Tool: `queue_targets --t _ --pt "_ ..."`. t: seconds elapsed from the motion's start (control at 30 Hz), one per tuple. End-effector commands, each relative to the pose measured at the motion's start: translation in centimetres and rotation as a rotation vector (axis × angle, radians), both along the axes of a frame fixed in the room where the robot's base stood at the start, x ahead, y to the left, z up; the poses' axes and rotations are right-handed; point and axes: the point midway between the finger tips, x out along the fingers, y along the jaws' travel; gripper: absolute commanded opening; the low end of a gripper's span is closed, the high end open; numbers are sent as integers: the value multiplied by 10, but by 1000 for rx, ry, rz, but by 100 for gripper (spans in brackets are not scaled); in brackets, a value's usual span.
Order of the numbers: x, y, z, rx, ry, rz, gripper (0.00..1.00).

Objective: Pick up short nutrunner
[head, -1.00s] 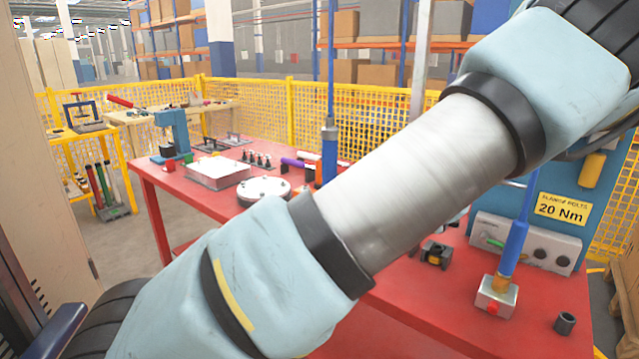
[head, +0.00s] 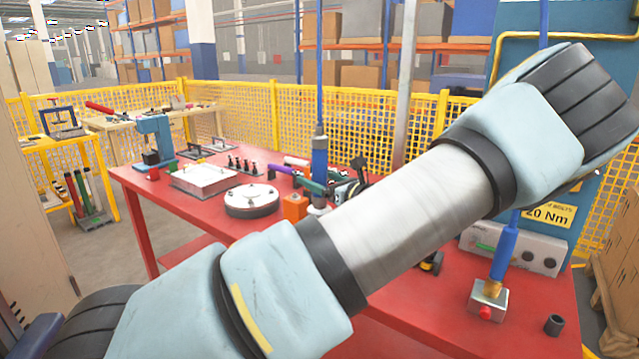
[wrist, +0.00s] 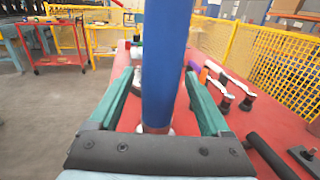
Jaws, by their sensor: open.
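A blue upright nutrunner (head: 320,155) with a grey rod end stands on the red table, its foot on a pale base. A second blue nutrunner (head: 503,250) stands in a grey block with a red button at the right; I cannot tell from the views which is shorter. In the wrist view the first nutrunner (wrist: 166,50) rises between the green fingers of my gripper (wrist: 160,75). The fingers are open on either side of it, with gaps showing. My arm hides part of the table in the head view.
An orange block (head: 294,207) and a round silver flange (head: 251,200) sit left of the first nutrunner. A grey control box (head: 513,248) stands at the right back. A dark socket (head: 554,324) lies near the right edge. Yellow mesh fencing runs behind the table.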

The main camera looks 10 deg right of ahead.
Motion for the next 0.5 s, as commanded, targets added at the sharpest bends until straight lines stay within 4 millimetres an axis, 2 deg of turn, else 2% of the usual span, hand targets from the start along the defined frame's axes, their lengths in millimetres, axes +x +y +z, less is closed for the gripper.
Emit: queue_targets --t 0.13,0.37,0.5 --pt "17 11 2 1 1 2 81" --pt "19 12 0 -1 1 0 81" --pt "19 12 0 -1 1 0 67"
